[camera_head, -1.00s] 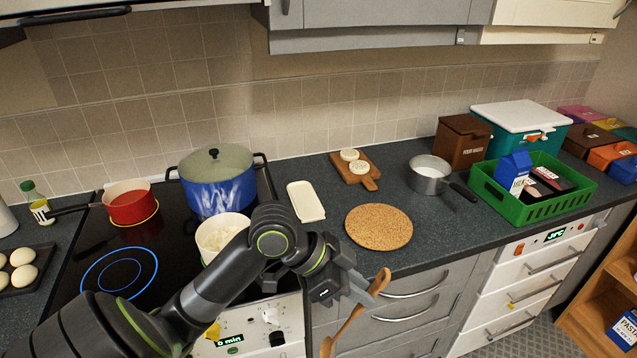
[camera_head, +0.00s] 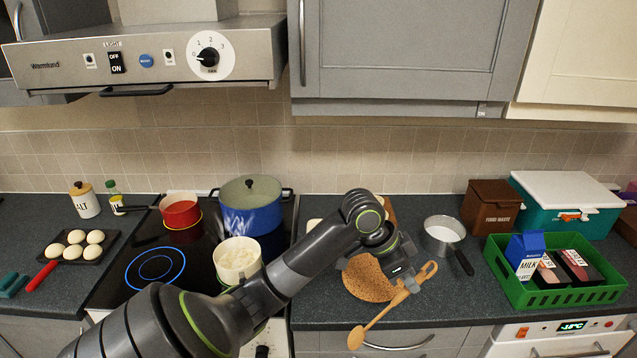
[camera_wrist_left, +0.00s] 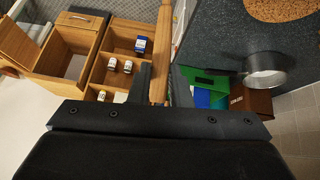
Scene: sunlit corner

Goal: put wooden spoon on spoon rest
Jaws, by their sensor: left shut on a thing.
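The wooden spoon (camera_head: 376,320) is held by my left gripper (camera_head: 408,284), which is shut on its handle. The spoon is tilted, its bowl low at the left in front of the drawers and its handle end up at the right. In the left wrist view its wooden handle (camera_wrist_left: 160,55) runs upward beside the finger. A cream oblong dish (camera_head: 313,225), which looks like the spoon rest, lies on the counter right of the hob. It is mostly hidden behind my left arm. My right gripper is not in view.
A round cork mat (camera_head: 366,284) lies behind the gripper. A saucepan (camera_head: 443,229) and a green crate (camera_head: 560,297) with a milk carton stand to the right. A cream pot (camera_head: 237,256), blue pot (camera_head: 252,212) and red pan (camera_head: 181,212) are on the hob.

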